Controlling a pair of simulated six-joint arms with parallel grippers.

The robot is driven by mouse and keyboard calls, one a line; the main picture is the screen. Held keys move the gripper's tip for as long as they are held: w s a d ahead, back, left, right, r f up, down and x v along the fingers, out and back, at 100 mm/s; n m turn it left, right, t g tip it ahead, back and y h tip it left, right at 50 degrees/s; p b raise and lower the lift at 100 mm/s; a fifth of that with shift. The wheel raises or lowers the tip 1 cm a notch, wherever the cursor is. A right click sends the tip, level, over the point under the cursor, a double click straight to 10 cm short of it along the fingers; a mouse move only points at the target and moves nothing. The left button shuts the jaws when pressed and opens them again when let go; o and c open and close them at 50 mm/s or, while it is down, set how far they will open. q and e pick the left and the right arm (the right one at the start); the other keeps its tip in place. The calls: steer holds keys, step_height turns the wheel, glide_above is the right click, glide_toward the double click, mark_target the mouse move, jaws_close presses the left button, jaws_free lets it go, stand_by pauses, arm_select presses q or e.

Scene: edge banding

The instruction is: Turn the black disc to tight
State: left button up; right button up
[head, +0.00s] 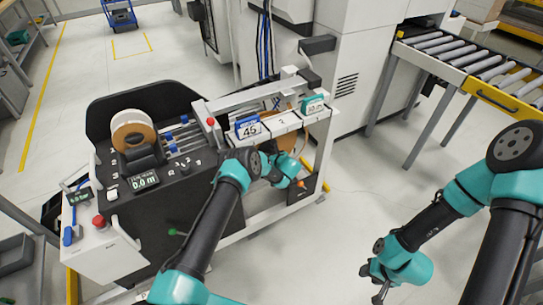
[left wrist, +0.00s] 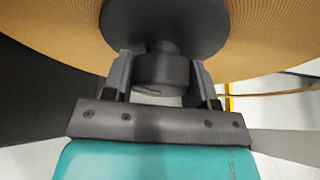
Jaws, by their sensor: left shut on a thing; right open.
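The black disc (left wrist: 165,22) lies flat against a tan coil of banding (left wrist: 60,28) in the left wrist view. A dark round knob (left wrist: 163,76) stands out from the disc's middle. My left gripper (left wrist: 160,82) is shut on this knob, one finger on each side. In the head view my left wrist (head: 284,168) is at the machine's right front and hides the disc; only part of the tan coil (head: 289,132) shows there. My right gripper (head: 373,282) is open and empty over the floor, away from the machine.
The machine (head: 180,185) carries another tan roll (head: 133,132), a display (head: 144,181) and numbered boxes (head: 249,127). A roller conveyor (head: 480,62) stands at the right back. The grey floor (head: 345,215) between machine and right arm is clear.

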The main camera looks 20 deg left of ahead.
arm_select(q)
steer(key=m+g+y, duration=0.1)
steer(key=m+y, duration=0.1)
steer(key=m, duration=0.2)
steer(key=shift+g, duration=0.4)
steer(key=m+y, duration=0.2)
steer(key=m, duration=0.1)
steer(key=shift+a+r+m+g, duration=0.1)
steer(key=shift+m+g, duration=0.3)
steer(key=o, duration=0.9)
steer(key=shift+s, duration=0.1)
steer(key=v, duration=1.7)
steer(key=shift+d+f, duration=0.25)
